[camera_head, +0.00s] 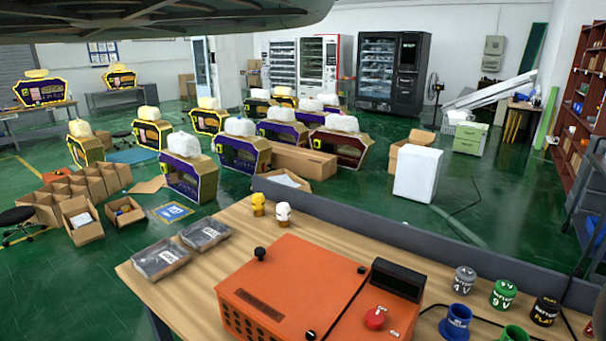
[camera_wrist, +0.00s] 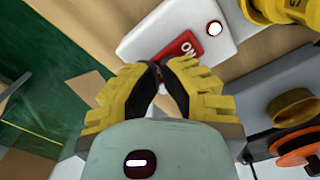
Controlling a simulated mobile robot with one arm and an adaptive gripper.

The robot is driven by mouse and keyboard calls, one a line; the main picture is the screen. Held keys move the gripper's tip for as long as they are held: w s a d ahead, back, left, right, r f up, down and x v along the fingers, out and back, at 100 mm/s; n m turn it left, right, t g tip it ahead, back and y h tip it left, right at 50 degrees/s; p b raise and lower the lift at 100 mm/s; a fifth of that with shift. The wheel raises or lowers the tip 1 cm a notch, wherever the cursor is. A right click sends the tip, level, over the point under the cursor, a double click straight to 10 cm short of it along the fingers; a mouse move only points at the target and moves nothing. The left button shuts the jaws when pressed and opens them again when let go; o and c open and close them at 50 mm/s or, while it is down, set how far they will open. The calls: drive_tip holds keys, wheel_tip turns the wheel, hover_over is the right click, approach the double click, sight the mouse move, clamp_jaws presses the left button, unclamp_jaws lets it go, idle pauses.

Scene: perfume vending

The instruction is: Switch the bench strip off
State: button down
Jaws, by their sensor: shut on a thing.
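In the wrist view the bench strip (camera_wrist: 148,37) is a pale flat bar lying on the wooden bench. It has a red switch (camera_wrist: 181,50) marked "ON" and a small round light (camera_wrist: 214,28) that glows white with a red rim. My gripper (camera_wrist: 160,66), with yellow ribbed fingers and dark pads, is shut with its tips together at the near end of the red switch. The fingertips cover that end, so the exact contact is hidden. The head view shows neither the strip nor my gripper.
A yellow object (camera_wrist: 272,10) stands beside the strip, and a grey device with an orange disc (camera_wrist: 296,147) is at right. In the head view the bench (camera_head: 270,233) holds an orange case (camera_head: 290,290), dark packs (camera_head: 160,258) and several labelled cups. A grey barrier (camera_head: 390,238) runs along its back.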

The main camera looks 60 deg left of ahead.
drive_tip(key=shift+f, duration=0.2)
drive_tip(key=shift+r, duration=0.2)
drive_tip(key=shift+r+p, duration=1.4)
drive_tip(key=shift+r, duration=2)
drive_tip(key=shift+w, duration=0.1)
